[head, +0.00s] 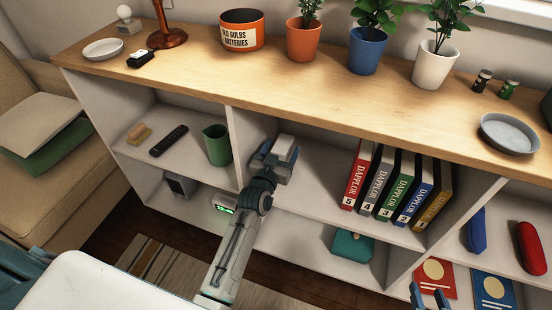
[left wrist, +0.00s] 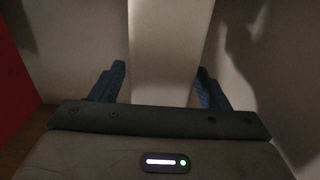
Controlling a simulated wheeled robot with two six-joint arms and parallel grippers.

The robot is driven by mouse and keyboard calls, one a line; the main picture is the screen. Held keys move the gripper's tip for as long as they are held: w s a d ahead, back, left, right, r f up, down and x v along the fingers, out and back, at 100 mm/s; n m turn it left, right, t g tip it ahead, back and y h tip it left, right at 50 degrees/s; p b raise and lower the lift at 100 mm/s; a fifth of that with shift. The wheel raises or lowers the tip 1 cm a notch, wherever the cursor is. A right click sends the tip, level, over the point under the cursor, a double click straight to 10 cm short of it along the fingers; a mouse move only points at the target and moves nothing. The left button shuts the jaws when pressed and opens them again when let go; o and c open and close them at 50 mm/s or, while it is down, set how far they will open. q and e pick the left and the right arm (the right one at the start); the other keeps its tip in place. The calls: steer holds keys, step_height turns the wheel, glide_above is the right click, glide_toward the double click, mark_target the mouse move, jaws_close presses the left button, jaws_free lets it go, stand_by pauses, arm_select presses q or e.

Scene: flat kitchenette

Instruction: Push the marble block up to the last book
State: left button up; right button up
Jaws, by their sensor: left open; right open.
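My left gripper (head: 276,158) is open inside the middle upper compartment, near its left divider. A pale block (head: 284,146), which looks like the marble block, shows at its fingers, partly hidden by them. In the left wrist view a pale upright face (left wrist: 170,55) lies between the two open fingers (left wrist: 160,85); I cannot tell whether they touch it. To the right, across a gap of bare shelf, several upright books stand in a row. The red book (head: 357,178) marked 5 is at the row's left end, the yellow book (head: 433,198) marked 1 at its right. My right gripper (head: 430,296) is open at the bottom edge.
The divider (head: 240,148) is close on the left arm's left. The wooden top (head: 300,85) overhangs the compartment and holds pots and dishes. A green cup (head: 216,145) and a remote (head: 168,140) are in the left compartment. The shelf (head: 315,185) before the red book is clear.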

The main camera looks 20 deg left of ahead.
arm_select(q)
steer(key=shift+w, duration=0.35)
steer(key=shift+c, duration=0.2)
arm_select(e)
steer(key=shift+s, duration=0.1)
arm_select(q)
jaws_close()
steer(key=shift+d, duration=0.1)
